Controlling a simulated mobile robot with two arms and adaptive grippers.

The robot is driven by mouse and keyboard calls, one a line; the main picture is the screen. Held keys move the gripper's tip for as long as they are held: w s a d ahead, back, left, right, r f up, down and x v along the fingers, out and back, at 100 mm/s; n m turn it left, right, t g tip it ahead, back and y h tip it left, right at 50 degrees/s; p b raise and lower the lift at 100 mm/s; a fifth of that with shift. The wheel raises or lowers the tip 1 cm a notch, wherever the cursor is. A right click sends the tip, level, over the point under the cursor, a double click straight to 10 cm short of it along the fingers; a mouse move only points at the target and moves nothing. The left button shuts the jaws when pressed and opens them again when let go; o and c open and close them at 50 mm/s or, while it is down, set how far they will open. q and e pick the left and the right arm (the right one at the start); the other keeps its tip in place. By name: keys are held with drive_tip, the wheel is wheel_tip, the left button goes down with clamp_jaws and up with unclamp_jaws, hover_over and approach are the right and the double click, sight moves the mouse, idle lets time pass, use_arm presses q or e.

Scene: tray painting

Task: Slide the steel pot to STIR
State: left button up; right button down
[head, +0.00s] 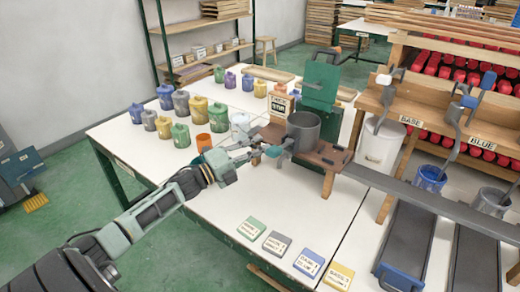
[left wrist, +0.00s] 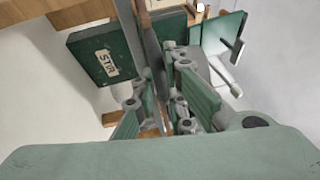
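The steel pot (head: 303,132) is a grey open cylinder on a raised brown wooden stand (head: 325,156), in front of a green machine (head: 320,82). A small sign reading STIR (head: 279,107) stands at the pot's left; in the left wrist view a STIR label (left wrist: 106,63) is on a green panel. My left gripper (head: 264,150) is at the pot's left side, at the handle. In the left wrist view a thin grey strip (left wrist: 152,45) runs between its fingers; whether they press on it is unclear. My right gripper is out of view.
Several coloured lidded jars (head: 180,135) and an orange cup (head: 203,142) stand on the white table left of my gripper. Labelled tiles (head: 308,263) lie at the front edge. A grey rail (head: 430,204) leads right from the stand, below hanging ladles and BASE and BLUE labels.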

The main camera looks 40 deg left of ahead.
use_arm(q)
drive_tip(key=o, duration=0.4)
drive_tip(key=shift+a+f, duration=0.1)
drive_tip(key=shift+a, duration=0.15)
drive_tip(key=shift+c, duration=0.2)
drive_tip(key=shift+d, duration=0.1)
drive_tip(key=shift+s, duration=0.1)
drive_tip(key=v, duration=1.1)
drive_tip(key=shift+s, duration=0.4)
drive_tip(key=shift+s, duration=0.1)
